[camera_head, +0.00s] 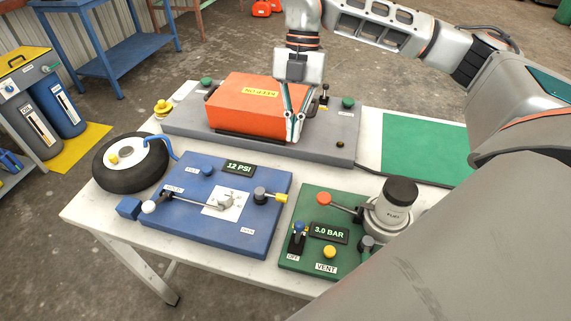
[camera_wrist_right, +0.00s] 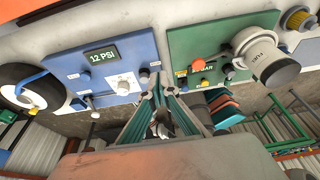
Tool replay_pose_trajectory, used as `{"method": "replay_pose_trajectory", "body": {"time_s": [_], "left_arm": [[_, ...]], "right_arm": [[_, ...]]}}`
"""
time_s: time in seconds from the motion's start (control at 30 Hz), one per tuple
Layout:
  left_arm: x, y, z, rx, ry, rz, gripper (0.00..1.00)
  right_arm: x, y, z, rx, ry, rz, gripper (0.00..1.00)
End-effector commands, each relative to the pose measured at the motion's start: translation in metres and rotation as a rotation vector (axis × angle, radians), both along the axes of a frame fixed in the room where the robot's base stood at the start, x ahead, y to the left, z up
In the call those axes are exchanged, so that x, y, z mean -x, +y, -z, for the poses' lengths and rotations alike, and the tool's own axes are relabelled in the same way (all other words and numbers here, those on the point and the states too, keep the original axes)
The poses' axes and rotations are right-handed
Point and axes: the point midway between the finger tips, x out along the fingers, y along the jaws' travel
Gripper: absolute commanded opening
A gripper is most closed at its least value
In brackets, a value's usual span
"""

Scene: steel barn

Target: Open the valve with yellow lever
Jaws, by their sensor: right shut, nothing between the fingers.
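The valve (camera_head: 262,193) with a yellow-tipped lever (camera_head: 280,198) is at the right side of the blue panel (camera_head: 190,235). Its lever points right, toward the green panel. My right gripper (camera_head: 294,139) hangs above the table, in front of the right end of the orange box in the head view, behind and apart from the yellow lever. Its fingers are shut with nothing between them. In the right wrist view the fingers (camera_wrist_right: 164,76) point toward the panels; I cannot surely pick out the yellow lever there. My left gripper is not in view.
An orange box (camera_head: 245,112) stands on a grey panel (camera_head: 340,125) at the back. The green panel (camera_head: 290,255) has a red-knobbed lever (camera_head: 325,199) and a grey canister (camera_head: 398,195). A tyre (camera_head: 130,165) lies left. A white-knobbed lever (camera_head: 149,207) crosses the blue panel.

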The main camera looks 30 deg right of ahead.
Motion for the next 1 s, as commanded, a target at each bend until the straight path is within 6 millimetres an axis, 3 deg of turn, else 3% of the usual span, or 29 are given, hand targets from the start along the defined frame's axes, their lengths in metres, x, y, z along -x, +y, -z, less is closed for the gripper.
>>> {"method": "replay_pose_trajectory", "body": {"time_s": [0.6, 0.77, 1.0], "left_arm": [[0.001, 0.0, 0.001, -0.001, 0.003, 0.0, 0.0], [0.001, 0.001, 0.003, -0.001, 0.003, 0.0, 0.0], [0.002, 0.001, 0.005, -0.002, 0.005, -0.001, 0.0]], "right_arm": [[0.001, 0.0, 0.003, 0.004, 0.001, 0.003, 0.0], [0.005, 0.004, 0.022, 0.004, 0.004, 0.001, 0.0], [0.014, 0.014, 0.066, 0.004, 0.004, 0.001, 0.0]]}}
